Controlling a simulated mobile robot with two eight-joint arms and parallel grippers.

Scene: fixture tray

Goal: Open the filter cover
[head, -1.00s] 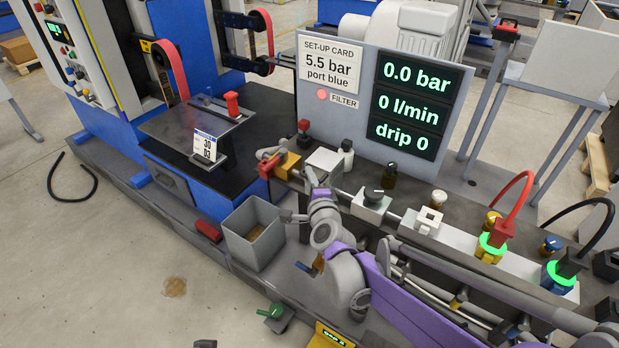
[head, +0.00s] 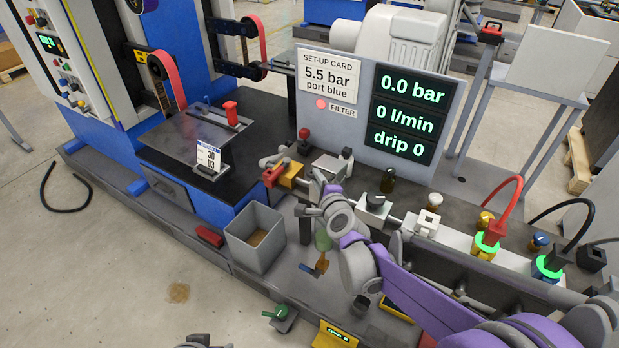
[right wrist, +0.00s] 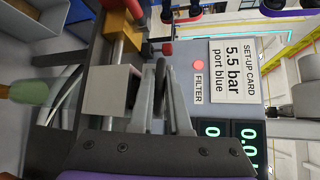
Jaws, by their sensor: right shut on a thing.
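The filter is a grey block (head: 333,166) on the pipe line below the set-up card. In the right wrist view the block (right wrist: 110,90) stands just left of my fingers. My right gripper (head: 326,182) is at the block's near side in the head view. In the right wrist view its fingers (right wrist: 164,92) are closed around a dark, narrow part (right wrist: 160,75) beside the block. Whether this part is the cover or its handle is hard to see. A greenish clear bowl (head: 323,238) hangs below. A grey part, likely my left gripper (head: 205,342), is cut by the bottom edge.
The panel (head: 360,125) shows a red lamp labelled FILTER, 0.0 bar, 0 l/min and drip 0. A yellow valve block with a red handle (head: 278,173) is close on the left. A knob block (head: 373,207) is on the right. An open grey bin (head: 256,238) stands in front.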

